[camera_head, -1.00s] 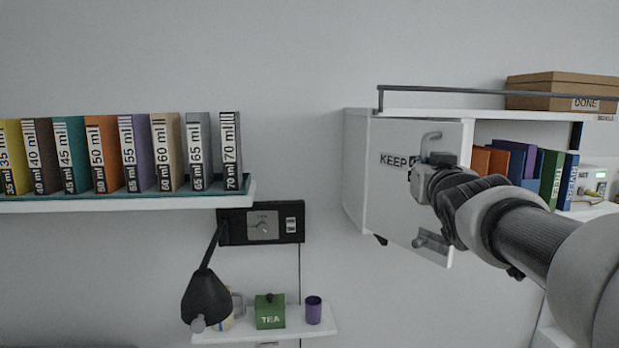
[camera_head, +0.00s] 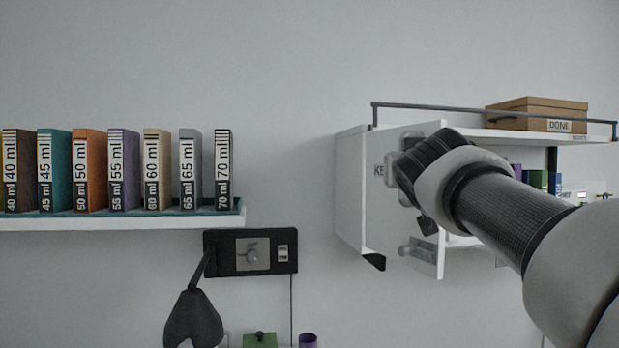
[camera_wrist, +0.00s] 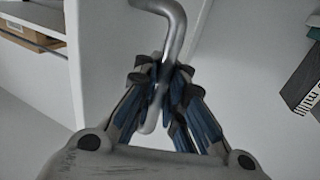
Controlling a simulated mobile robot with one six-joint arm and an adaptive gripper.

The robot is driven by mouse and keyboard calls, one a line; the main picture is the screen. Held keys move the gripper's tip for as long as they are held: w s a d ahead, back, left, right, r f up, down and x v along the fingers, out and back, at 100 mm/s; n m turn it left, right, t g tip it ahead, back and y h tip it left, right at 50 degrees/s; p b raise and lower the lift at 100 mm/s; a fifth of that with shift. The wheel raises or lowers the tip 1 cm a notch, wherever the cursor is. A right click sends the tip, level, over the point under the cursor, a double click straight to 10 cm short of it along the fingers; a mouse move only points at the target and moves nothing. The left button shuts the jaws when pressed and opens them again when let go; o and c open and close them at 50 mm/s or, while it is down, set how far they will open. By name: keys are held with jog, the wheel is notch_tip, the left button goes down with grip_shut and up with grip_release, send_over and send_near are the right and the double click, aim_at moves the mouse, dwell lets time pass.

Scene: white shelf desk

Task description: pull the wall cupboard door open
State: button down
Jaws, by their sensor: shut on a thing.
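The wall cupboard (camera_head: 348,190) hangs at the right in the head view. In the wrist view my gripper (camera_wrist: 160,78) is shut on the bent grey metal handle (camera_wrist: 174,28), with a finger on each side of the bar. My arm hides much of the cupboard's inside.
A cardboard box (camera_head: 540,115) stands on the cupboard top behind a rail (camera_head: 455,108). A second grey fitting (camera_head: 418,251) is low on the door. A shelf of labelled binders (camera_head: 125,172) is at the left. A black wall box (camera_head: 250,252) and dark lamp (camera_head: 193,318) are below.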

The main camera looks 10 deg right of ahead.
jog(key=shift+f, duration=0.3)
jog(key=c, duration=2.2)
grip_release()
jog(key=o, duration=0.3)
jog(key=shift+s+r, duration=0.2)
jog(key=shift+s, duration=0.2)
jog(key=shift+o, duration=1.2)
jog(key=shift+w, duration=0.15)
jog(key=shift+r, duration=0.1)
jog(key=shift+a, duration=0.1)
jog(key=v, duration=1.2)
